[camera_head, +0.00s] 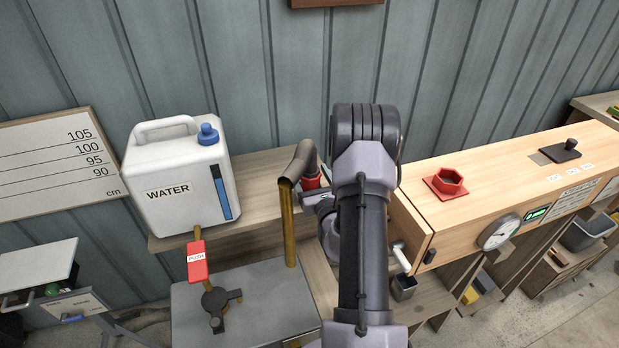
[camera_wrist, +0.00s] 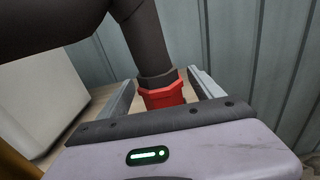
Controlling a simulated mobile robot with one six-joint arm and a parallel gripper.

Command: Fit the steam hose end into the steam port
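The steam hose (camera_head: 302,162) is dark and bends over from the top of a brass pipe (camera_head: 288,224). Its end has a red collar (camera_head: 312,182), pointing down. The collar also shows in the wrist view (camera_wrist: 165,96). My gripper (camera_wrist: 162,82) has one finger on each side of the collar; whether both fingers press on it I cannot tell. In the head view my arm hides most of the gripper. A red hexagonal socket (camera_head: 447,184), which looks like the steam port, sits on top of the long wooden box (camera_head: 490,186), right of my gripper and apart from the hose end.
A white water canister (camera_head: 180,168) stands on the wooden shelf (camera_head: 258,168) to the left. A red-tagged valve (camera_head: 214,298) is on the grey box (camera_head: 250,300) below. The corrugated wall is close behind.

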